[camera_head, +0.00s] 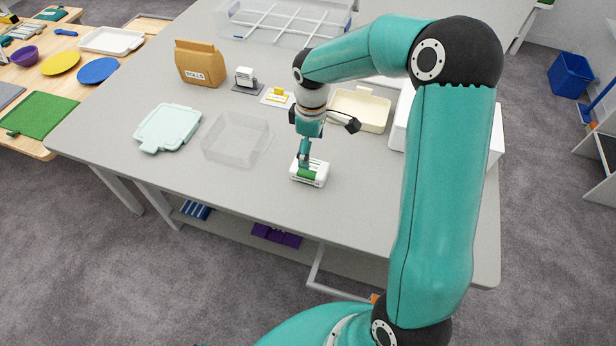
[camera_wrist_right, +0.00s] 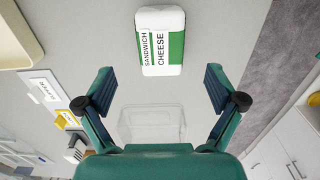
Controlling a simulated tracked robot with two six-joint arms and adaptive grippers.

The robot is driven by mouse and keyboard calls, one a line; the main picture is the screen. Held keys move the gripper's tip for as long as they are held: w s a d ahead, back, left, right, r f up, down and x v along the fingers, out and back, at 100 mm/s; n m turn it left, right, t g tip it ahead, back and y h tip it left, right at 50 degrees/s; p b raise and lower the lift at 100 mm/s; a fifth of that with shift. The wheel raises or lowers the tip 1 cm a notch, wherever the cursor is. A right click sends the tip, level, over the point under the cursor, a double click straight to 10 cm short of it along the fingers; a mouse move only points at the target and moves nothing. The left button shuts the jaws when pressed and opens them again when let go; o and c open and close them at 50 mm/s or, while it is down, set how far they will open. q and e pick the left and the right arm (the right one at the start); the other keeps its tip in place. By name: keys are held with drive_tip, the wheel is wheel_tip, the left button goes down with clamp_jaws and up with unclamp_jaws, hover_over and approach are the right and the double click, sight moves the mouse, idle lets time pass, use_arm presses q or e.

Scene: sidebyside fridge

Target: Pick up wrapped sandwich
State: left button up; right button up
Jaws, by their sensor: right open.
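The wrapped sandwich (camera_head: 310,172) is a white block with a green band, lying on the grey table near its front edge. In the right wrist view the wrapped sandwich (camera_wrist_right: 161,41) shows the words "SANDWICH CHEESE" and lies beyond the fingertips, roughly centred between them. My right gripper (camera_head: 306,156) points down over the sandwich and partly covers it in the head view. In the wrist view my right gripper (camera_wrist_right: 160,78) is open, with nothing between its fingers. Whether a finger touches the sandwich I cannot tell. My left gripper is not in view.
A clear open box (camera_head: 237,138) stands left of the sandwich, with a pale green lid (camera_head: 167,128) beside it. A cream tray (camera_head: 360,108) lies behind on the right. A brown rolls bag (camera_head: 199,63) stands at the back left. The table's front strip is clear.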

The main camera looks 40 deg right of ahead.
sight(310, 169)
wheel_tip(310, 169, down, 3)
drive_tip(key=shift+s+r+b, duration=0.1)
drive_tip(key=shift+r+b, duration=0.1)
drive_tip(key=shift+b, duration=0.35)
drive_tip(key=f+b, duration=0.4)
drive_tip(key=f, duration=0.1)
drive_tip(key=shift+w+a+f, duration=0.15)
drive_tip(key=shift+w+f, duration=0.05)
drive_tip(key=shift+f, duration=0.1)
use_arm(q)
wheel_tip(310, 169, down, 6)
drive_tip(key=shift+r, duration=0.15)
use_arm(e)
drive_tip(key=shift+r, duration=0.1)
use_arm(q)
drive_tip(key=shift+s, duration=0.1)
use_arm(e)
drive_tip(key=shift+c, duration=0.2)
drive_tip(key=c, duration=1.2)
drive_tip(key=shift+c, duration=0.2)
